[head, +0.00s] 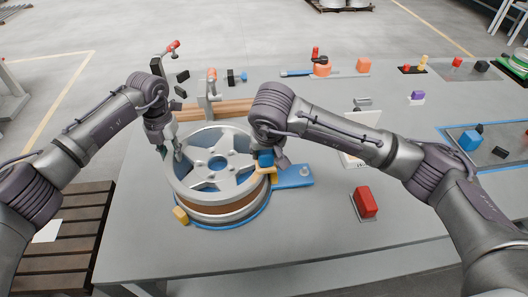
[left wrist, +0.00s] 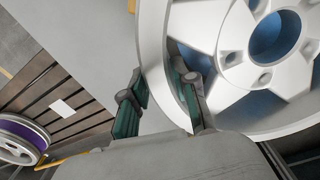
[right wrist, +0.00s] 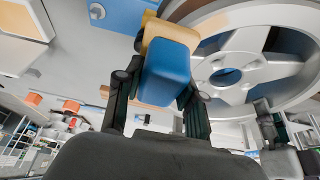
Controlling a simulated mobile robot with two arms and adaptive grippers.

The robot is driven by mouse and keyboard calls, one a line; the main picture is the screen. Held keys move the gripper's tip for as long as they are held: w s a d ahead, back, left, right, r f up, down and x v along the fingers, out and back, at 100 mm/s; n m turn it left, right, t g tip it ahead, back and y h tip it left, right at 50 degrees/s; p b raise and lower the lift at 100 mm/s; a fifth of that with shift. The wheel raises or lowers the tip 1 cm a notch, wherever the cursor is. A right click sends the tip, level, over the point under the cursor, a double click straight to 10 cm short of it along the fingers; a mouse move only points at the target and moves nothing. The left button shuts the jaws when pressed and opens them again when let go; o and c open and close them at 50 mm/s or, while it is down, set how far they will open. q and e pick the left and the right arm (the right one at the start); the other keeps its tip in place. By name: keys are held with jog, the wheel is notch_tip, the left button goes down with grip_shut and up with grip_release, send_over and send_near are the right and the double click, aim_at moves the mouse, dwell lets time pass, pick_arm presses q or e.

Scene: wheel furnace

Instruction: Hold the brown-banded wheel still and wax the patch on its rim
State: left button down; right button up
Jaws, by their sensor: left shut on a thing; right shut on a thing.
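The brown-banded wheel (head: 215,207) lies flat, silver spoked face up, on a blue round base on the grey table. My left gripper (head: 170,148) is shut on the wheel's left rim; in the left wrist view its fingers (left wrist: 165,95) stand on either side of the rim wall. My right gripper (right wrist: 158,95) is shut on a blue block with a tan pad (right wrist: 168,32). It is at the wheel's right rim, and the pad is close against the rim; contact is unclear. A tan patch (right wrist: 213,24) shows on the rim beside the pad.
A blue plate (head: 292,177) extends right of the wheel. A red block (head: 366,201) stands further right, and a yellow block (head: 181,215) touches the front left. Wooden bars and a clamp (head: 210,100) stand behind. The table front is clear. A purple-banded wheel (left wrist: 18,140) shows lower left.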

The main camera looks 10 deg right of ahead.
pick_arm(q)
jog(key=shift+w+a+r, duration=0.1)
jog(key=shift+a, duration=0.05)
pick_arm(e)
jog(key=shift+s+a, duration=0.65)
jog(key=shift+s, duration=0.25)
jog(key=shift+s+a, duration=0.65)
jog(key=shift+s, duration=0.25)
jog(key=shift+s+a, duration=0.65)
jog(key=shift+s, duration=0.25)
jog(key=shift+s+r, duration=0.1)
jog(key=shift+r, duration=0.1)
notch_tip(320, 180, up, 8)
jog(key=shift+f, duration=0.2)
pick_arm(q)
jog(key=c, duration=1)
grip_release()
jog(key=shift+c, duration=0.2)
jog(key=shift+o, duration=1.1)
pick_arm(e)
jog(key=shift+a, duration=0.15)
